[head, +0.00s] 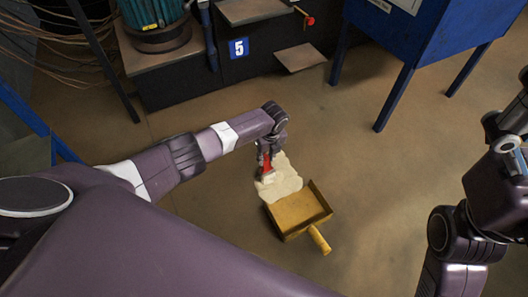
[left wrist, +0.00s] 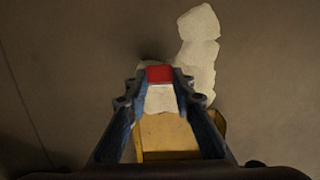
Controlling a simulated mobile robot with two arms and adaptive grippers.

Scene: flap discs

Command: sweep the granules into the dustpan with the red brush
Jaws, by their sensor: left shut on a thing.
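The red brush (head: 266,163) is held in my left gripper (head: 265,152), just behind the dustpan in the head view. In the left wrist view the red brush (left wrist: 160,74) sits between the fingers of my left gripper (left wrist: 160,80). The pale granules (head: 281,178) lie in an irregular patch on the floor, reaching the dustpan's open side. They also show in the left wrist view (left wrist: 197,50). The yellow dustpan (head: 300,209) lies on the floor with its handle towards the lower right. The brush's lower end is hard to make out. My right gripper cannot be made out.
A blue metal cabinet (head: 425,45) on legs stands at the back right. A dark machine base with a number 5 sign (head: 239,48) stands at the back. Cables (head: 70,50) lie at the back left. The floor around the dustpan is clear.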

